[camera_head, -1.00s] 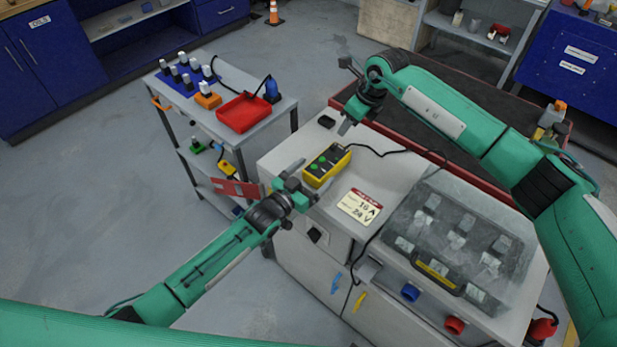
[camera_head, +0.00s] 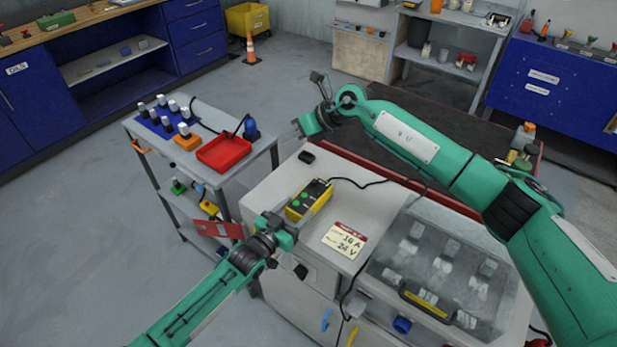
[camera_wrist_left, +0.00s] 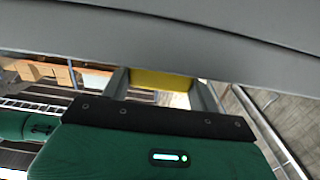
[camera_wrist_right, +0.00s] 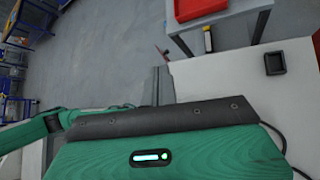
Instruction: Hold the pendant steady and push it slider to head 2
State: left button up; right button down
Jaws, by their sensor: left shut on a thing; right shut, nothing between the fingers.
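The pendant (camera_head: 309,200) is a yellow box with a dark face and green buttons, at the left edge of the grey cabinet top. My left gripper (camera_head: 285,226) is shut on its near end. In the left wrist view the pendant's yellow side (camera_wrist_left: 160,80) shows between the fingers. My right gripper (camera_head: 299,128) is shut and empty, in the air beyond the pendant, near the cabinet's far left corner. In the right wrist view its closed fingers (camera_wrist_right: 160,85) point past the cabinet edge. The slider and its head marks are too small to make out.
A label card (camera_head: 344,240) reading 16 A, 24 V lies right of the pendant. A small black tray (camera_head: 306,157) sits at the far corner. A black cable (camera_head: 375,183) runs from the pendant. A trolley with a red bin (camera_head: 224,153) stands left; a clear-lidded case (camera_head: 440,270) lies right.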

jog(key=w+a+r+m+t+y, duration=0.2)
jog(key=w+r+m+t+y, duration=0.15)
jog(key=r, duration=0.25)
jog(key=w+a+r+m+t+y, duration=0.2)
jog(key=r+m+t+y, duration=0.1)
jog(key=r+m, duration=0.3)
jog(key=w+d+r+m+t+h, duration=0.2)
jog(key=w+d+m+t+h, duration=0.6)
jog(key=m, duration=0.6)
jog(key=w+d+f+m+g+h, duration=0.1)
jog(key=d+f+m+g+h, duration=0.15)
jog(key=f+m, duration=0.25)
jog(key=d+f+m+g+h, duration=0.1)
jog(key=f+m+g+h, duration=0.1)
jog(key=f+m+h, duration=0.3)
jog(key=s+a+f+m+g+y, duration=0.1)
jog(key=s+a+f+g, duration=0.1)
jog(key=s+f+g, duration=0.8)
jog(key=shift+s+a+m+y, duration=0.35)
jog(key=shift+s+a+y, duration=0.05)
jog(key=shift+s, duration=0.6)
